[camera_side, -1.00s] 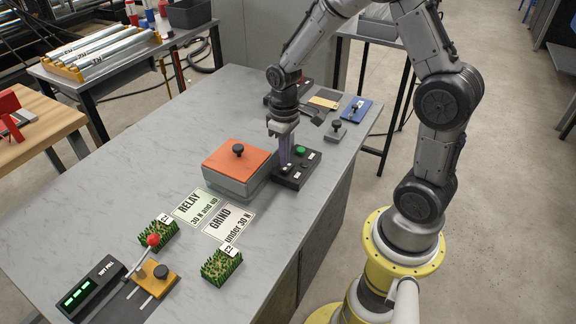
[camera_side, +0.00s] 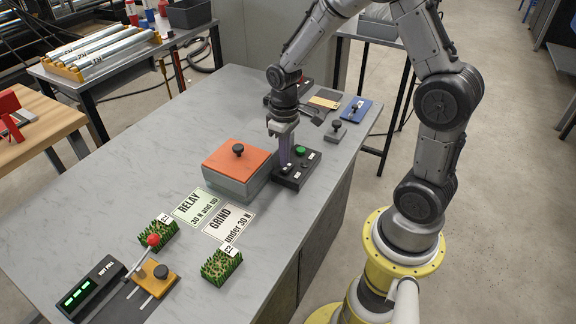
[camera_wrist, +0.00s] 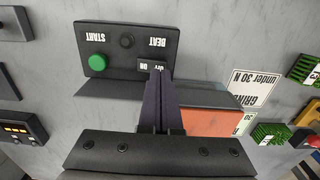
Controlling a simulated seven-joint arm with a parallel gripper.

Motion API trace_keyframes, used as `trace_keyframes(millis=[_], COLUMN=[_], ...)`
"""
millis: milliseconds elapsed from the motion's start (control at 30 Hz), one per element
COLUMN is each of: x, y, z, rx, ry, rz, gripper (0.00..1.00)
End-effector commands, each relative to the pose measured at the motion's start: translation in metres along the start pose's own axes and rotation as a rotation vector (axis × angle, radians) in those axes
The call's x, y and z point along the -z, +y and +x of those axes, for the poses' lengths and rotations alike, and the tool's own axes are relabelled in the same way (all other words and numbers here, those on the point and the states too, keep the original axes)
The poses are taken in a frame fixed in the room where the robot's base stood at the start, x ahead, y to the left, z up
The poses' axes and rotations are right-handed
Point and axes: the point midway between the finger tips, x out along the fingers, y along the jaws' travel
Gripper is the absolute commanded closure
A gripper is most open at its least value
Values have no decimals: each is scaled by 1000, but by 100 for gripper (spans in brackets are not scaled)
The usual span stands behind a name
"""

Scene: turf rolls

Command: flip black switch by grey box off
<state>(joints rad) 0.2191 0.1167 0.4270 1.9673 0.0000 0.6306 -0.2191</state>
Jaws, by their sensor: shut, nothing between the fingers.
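A black control box (camera_side: 291,183) stands on the table just right of the grey box (camera_side: 232,187) with its orange lid. In the wrist view the control box (camera_wrist: 115,50) bears a green button, a small dark knob, START and BEAT labels, and a black switch (camera_wrist: 146,66) marked OFF and ON. My gripper (camera_side: 285,166) points down at the control box with its fingers together and empty. In the wrist view my fingertips (camera_wrist: 159,72) are at the switch and cover part of it. I cannot tell whether they touch it or which way it is set.
Two turf pieces (camera_side: 221,266) and a red-knobbed lever (camera_side: 153,240) are nearer the front. A grey knobbed block (camera_side: 335,133) and a blue one (camera_side: 356,109) lie behind. The left tabletop is clear.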

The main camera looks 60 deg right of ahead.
Motion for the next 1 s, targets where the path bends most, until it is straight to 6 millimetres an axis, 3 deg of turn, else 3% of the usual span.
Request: trace_keyframes(millis=[1000], x=[0], y=[0], z=[11], rx=[0], ry=[0], rz=[0], gripper=[100])
